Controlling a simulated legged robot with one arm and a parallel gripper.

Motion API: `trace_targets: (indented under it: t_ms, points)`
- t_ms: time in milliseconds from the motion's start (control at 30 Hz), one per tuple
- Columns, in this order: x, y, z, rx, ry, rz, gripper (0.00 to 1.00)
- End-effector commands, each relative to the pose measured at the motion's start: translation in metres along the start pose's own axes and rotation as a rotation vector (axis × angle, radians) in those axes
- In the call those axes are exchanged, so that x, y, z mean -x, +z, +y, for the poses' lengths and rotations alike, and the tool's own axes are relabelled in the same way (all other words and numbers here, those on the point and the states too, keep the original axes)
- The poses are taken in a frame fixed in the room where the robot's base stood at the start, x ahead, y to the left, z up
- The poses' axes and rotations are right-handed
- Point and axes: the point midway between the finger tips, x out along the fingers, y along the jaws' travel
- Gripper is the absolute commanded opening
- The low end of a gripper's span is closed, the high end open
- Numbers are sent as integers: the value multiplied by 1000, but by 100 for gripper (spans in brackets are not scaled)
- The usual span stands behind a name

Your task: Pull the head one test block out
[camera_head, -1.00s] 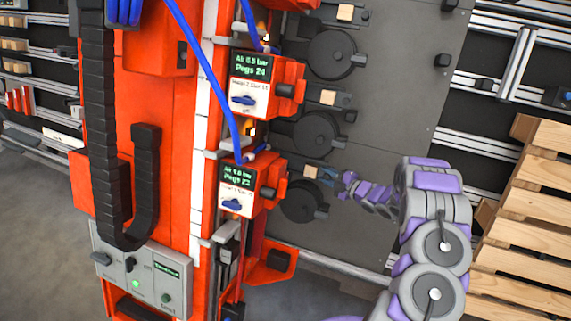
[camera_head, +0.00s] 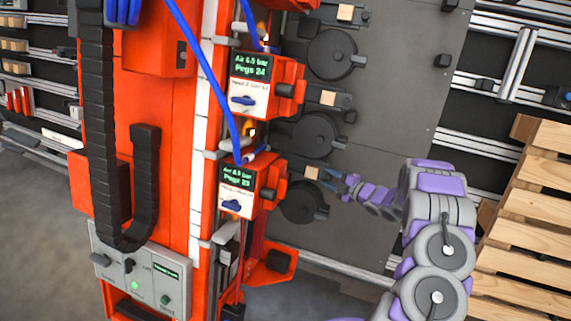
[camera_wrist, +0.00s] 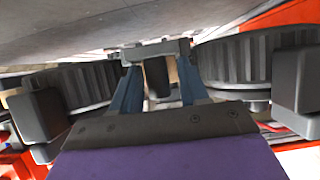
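Several pale wooden test blocks sit in holders on the dark grey panel (camera_head: 400,90). The lowest one in the head view, the small tan block (camera_head: 312,172), is beside the lower orange head (camera_head: 262,190). My gripper (camera_head: 327,176) is just right of this block, with its blue fingers pointing at it. In the wrist view the two blue fingers (camera_wrist: 158,82) stand apart. A dark rounded part (camera_wrist: 157,76) shows between them, with slivers of tan behind it. Whether the fingers touch the block is hidden.
Black round discs (camera_head: 303,202) flank the gripper closely; ribbed drums show on both sides in the wrist view (camera_wrist: 72,88). A grey bar (camera_wrist: 155,48) crosses ahead of the fingers. Blue hoses (camera_head: 205,75) hang at the orange gantry (camera_head: 165,100). Wooden pallets (camera_head: 530,200) stand at the right.

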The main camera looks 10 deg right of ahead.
Motion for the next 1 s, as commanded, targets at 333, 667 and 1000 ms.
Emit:
trace_targets:
  t_ms: [333, 667, 1000]
  points:
    - [0, 1, 3, 2, 5, -3, 47]
    - [11, 2, 2, 3, 6, -5, 47]
    - [35, 0, 2, 4, 4, -2, 47]
